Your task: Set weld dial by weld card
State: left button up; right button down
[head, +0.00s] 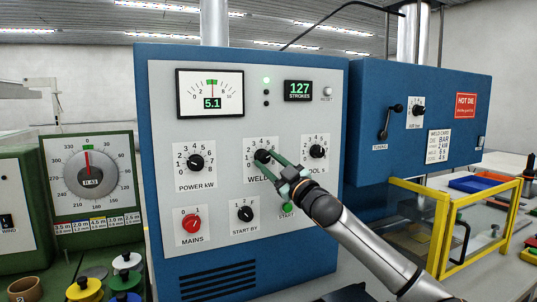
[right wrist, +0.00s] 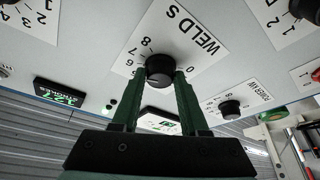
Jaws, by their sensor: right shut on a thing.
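The weld dial (head: 261,156) is a black knob on a white numbered plate in the middle of the grey panel. My right gripper (head: 269,158) is shut on this knob. In the right wrist view, the knob (right wrist: 158,66) sits between the two dark green fingertips (right wrist: 158,78). Its pointer direction is hard to tell. The fingers and wrist cover part of the plate. The weld card (head: 438,146) is a white sheet on the blue cabinet at right. It reads BAR and 2 kW, with smaller lines below that I cannot read surely. My left gripper is out of view.
The power knob (head: 195,162) is left of the weld dial and the cool knob (head: 317,152) is right. Below are the red mains switch (head: 192,224) and start-by knob (head: 245,214). A yellow-framed guard (head: 446,238) stands right of my forearm.

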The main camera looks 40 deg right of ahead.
jog(key=shift+n+y+p, duration=0.3)
jog(key=shift+n+p, duration=0.15)
jog(key=shift+n, duration=0.35)
jog(key=shift+c, duration=2.1)
grip_release()
